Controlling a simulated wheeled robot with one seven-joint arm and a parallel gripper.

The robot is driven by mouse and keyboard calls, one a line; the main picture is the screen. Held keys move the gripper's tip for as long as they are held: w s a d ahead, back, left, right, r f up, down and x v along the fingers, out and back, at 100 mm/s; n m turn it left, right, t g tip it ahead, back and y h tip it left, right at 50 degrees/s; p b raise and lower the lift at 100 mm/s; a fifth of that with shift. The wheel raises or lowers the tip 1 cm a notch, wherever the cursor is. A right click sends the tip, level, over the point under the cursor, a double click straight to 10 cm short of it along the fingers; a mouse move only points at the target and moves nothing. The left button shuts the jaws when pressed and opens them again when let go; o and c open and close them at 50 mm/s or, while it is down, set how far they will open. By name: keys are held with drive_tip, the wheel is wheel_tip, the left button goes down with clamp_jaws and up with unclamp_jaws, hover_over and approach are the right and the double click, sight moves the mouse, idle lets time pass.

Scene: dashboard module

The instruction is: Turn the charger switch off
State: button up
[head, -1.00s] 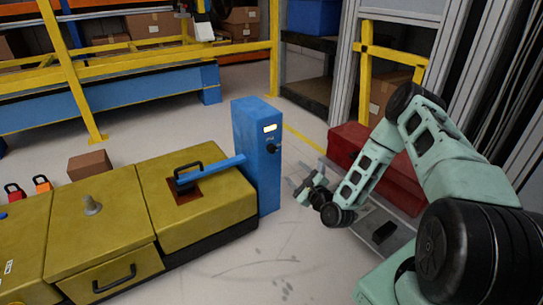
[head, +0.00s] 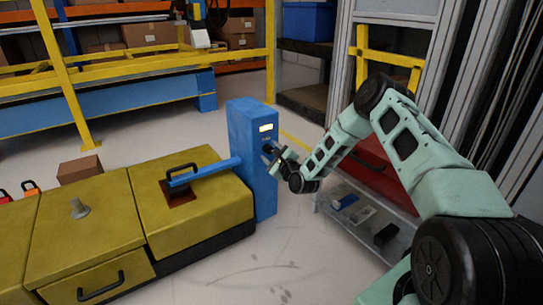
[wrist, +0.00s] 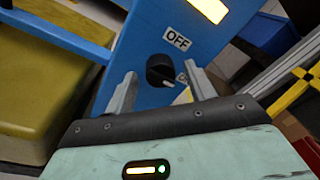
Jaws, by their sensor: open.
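The charger is a tall blue box (head: 246,160) with a lit yellow display on its front. Its black rotary switch (wrist: 161,70) shows in the wrist view, below a white OFF label (wrist: 177,40). The white mark on the switch points to the lower right, toward a second label partly hidden by a finger. My gripper (head: 271,154) is open in front of the charger face. In the wrist view its two fingers (wrist: 160,72) appear on either side of the switch; I cannot tell whether they touch it. In the head view the gripper covers the switch.
A yellow machine body (head: 90,235) with black handles stands left of the charger, and a blue bar joins them. A red box (head: 368,165) and a grey cart (head: 335,220) holding small items are at the right. Open floor lies in front of the charger.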

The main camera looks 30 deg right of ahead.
drive_tip(key=c, duration=1)
drive_tip(key=shift+o, duration=0.2)
drive_tip(key=n+p, duration=0.1)
drive_tip(key=n, duration=0.3)
drive_tip(key=shift+n+p, duration=0.4)
drive_tip(key=n+p, duration=0.1)
drive_tip(key=n, duration=0.3)
drive_tip(key=shift+n+t, duration=0.3)
drive_tip(key=n+p, duration=0.1)
drive_tip(key=n, duration=0.4)
drive_tip(key=shift+y, duration=0.3)
drive_tip(key=shift+d+f+n+y+p, duration=0.1)
drive_tip(key=shift+n+y+p, duration=0.35)
drive_tip(key=shift+n, duration=1.65)
